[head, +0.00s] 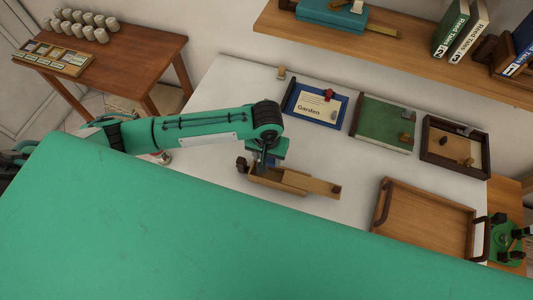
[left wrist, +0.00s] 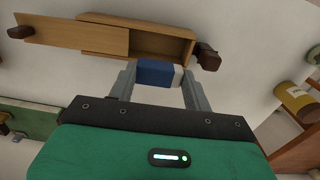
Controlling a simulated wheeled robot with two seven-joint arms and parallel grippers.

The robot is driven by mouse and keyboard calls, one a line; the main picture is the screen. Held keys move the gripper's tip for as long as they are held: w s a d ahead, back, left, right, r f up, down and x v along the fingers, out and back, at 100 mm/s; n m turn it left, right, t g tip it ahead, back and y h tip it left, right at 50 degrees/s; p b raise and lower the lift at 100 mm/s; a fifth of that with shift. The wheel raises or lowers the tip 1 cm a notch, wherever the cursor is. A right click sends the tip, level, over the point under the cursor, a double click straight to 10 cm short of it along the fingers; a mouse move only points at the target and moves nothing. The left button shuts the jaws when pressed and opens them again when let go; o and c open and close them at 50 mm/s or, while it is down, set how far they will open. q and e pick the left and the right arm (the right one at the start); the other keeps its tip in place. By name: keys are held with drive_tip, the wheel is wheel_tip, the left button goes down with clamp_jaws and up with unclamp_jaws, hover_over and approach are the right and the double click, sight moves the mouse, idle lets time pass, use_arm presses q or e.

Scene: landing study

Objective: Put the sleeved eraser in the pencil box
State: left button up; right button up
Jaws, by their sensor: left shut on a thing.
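The pencil box (head: 278,184) is a light wooden box on the white table, and it shows near the top of the left wrist view (left wrist: 160,20). Its lid (head: 322,188) is slid partly off to the right in the head view, leaving one end of the box open. My left gripper (head: 262,168) is at that open end. In the left wrist view its fingers (left wrist: 158,82) are shut on the sleeved eraser (left wrist: 155,73), which has a blue sleeve and a white end. The eraser appears beside or over the open part; its height is unclear.
A wooden tray (head: 425,222) lies to the right. A blue-framed Garden board (head: 315,106), a green board (head: 385,124) and a dark-rimmed tray (head: 455,148) line the back. A brown block (left wrist: 207,57) sits by the box's open end.

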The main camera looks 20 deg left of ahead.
use_arm(q)
drive_tip(key=shift+s+f+b, duration=0.1)
drive_tip(key=shift+f+b, duration=0.55)
drive_tip(key=shift+f, duration=2.3)
drive_tip(key=shift+f, duration=0.3)
drive_tip(key=shift+f, duration=0.4)
drive_tip(key=shift+f, duration=0.1)
drive_tip(key=o, duration=1)
